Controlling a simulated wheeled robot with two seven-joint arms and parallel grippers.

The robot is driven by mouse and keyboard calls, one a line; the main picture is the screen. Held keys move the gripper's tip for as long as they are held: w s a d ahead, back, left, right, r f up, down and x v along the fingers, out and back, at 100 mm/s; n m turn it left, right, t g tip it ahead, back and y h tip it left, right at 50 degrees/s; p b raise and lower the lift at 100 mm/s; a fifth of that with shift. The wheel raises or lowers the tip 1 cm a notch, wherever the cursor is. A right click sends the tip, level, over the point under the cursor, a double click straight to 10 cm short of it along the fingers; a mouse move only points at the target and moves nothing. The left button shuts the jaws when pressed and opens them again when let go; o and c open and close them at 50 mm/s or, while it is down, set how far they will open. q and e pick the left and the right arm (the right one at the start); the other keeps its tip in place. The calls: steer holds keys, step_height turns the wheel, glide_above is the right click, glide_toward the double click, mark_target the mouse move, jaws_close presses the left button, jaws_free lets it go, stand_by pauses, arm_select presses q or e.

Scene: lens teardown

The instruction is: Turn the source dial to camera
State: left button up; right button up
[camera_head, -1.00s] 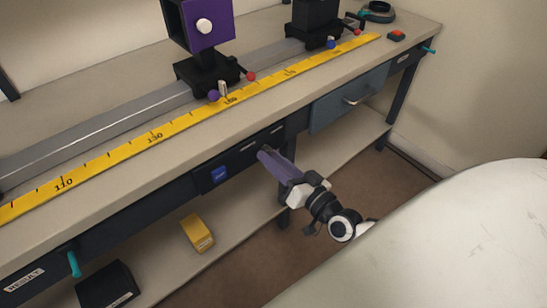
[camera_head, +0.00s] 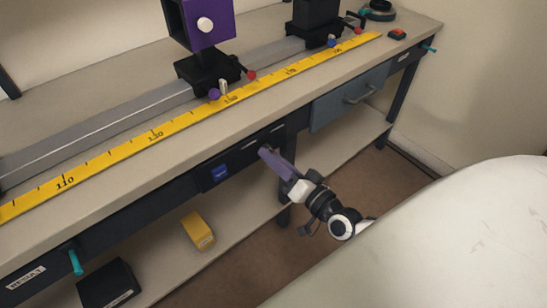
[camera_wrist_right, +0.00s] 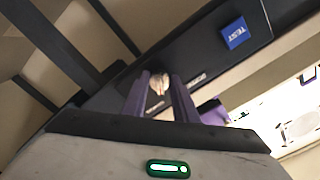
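The source dial (camera_wrist_right: 158,84) is a small pale knob with a reddish mark on the dark front panel (camera_wrist_right: 200,62). In the right wrist view it sits between the purple fingertips of my right gripper (camera_wrist_right: 160,90), which appear closed on its two sides. In the head view my right gripper (camera_head: 266,152) reaches the dark panel under the bench top, and its fingers hide the dial. Small white labels flank the dial, too blurred to read. My left gripper is not in view.
A blue TEST button (camera_wrist_right: 233,33) is on the same panel; it also shows in the head view (camera_head: 220,172). A blue-grey drawer (camera_head: 348,97) is to the right. A yellow box (camera_head: 198,231) stands on the lower shelf. A rail with mounts and a yellow ruler (camera_head: 155,136) lie on the bench.

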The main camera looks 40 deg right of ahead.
steer(key=o, duration=0.4)
steer(key=shift+o, duration=0.2)
steer(key=shift+s, duration=0.1)
steer(key=s, duration=1)
steer(key=shift+d+p, duration=0.4)
steer(key=shift+p, duration=0.05)
steer(key=shift+a, duration=0.1)
